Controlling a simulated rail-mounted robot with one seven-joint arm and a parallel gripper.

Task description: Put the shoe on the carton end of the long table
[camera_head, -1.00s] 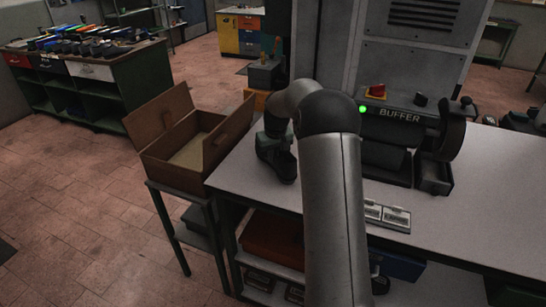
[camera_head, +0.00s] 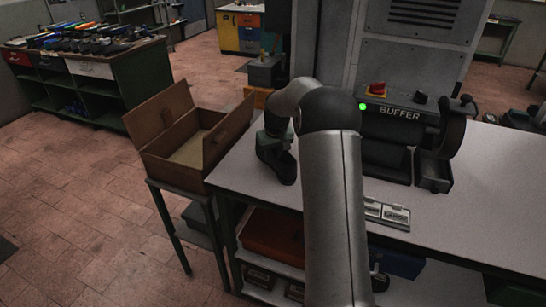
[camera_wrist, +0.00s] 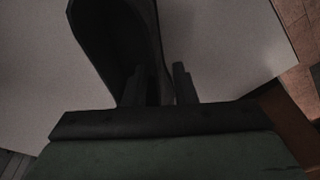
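The dark shoe (camera_head: 285,166) is at the carton end of the long table (camera_head: 245,182), near its left edge, and appears to rest on the top. My gripper (camera_head: 272,140) is right above its back part, partly hidden by my own arm. In the wrist view the shoe (camera_wrist: 115,35) extends away from the fingers, its opening showing. My fingers (camera_wrist: 160,88) stand close together with the shoe's dark wall between them, so the gripper looks shut on it. The exact contact is too dark to see clearly.
An open brown carton (camera_head: 165,160) stands on a low stand just left of the table end. The buffer machine (camera_head: 385,150) stands at the back of the table to the right. Small light plates (camera_head: 388,213) lie near the front edge.

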